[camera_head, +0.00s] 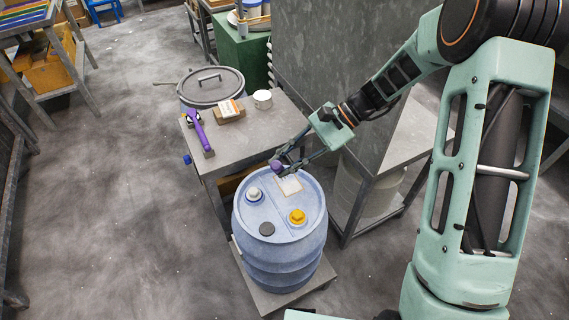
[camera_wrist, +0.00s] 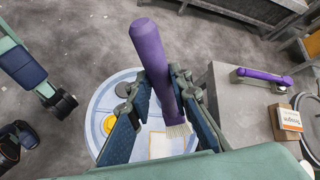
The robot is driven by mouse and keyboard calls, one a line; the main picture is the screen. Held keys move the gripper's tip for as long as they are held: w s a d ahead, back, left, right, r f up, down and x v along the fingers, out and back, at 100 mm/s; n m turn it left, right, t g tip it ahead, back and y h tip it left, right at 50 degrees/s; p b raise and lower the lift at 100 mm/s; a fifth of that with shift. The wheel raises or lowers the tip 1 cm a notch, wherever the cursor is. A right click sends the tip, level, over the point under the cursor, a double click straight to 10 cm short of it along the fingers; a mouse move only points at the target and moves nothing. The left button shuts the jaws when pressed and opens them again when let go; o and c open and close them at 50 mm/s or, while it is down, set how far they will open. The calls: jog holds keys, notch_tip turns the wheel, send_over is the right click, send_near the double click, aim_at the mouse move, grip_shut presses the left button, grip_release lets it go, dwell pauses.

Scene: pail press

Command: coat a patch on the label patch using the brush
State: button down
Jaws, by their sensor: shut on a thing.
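The label patch (camera_head: 288,186) is a pale square with a tan edge on top of a blue drum (camera_head: 281,255). It also shows in the wrist view (camera_wrist: 160,147), partly hidden by my gripper. My gripper (camera_head: 282,161) is shut on the purple handle of the brush (camera_head: 276,167), above the drum's far edge. In the wrist view the brush (camera_wrist: 150,55) runs between the fingers (camera_wrist: 158,92), its pale bristles pointing down by the patch's right edge. I cannot tell whether the bristles touch it.
The drum top has a white cap (camera_head: 254,194), an orange cap (camera_head: 297,216) and a dark cap (camera_head: 267,229). A grey table (camera_head: 235,145) behind holds another purple-handled tool (camera_head: 199,130), a small box (camera_head: 231,108) and a white cup (camera_head: 263,99). Floor at left is clear.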

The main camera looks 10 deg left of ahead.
notch_tip(320, 180, up, 2)
jog(key=shift+r+p, duration=0.2)
jog(key=shift+p, duration=0.4)
dwell(0.4)
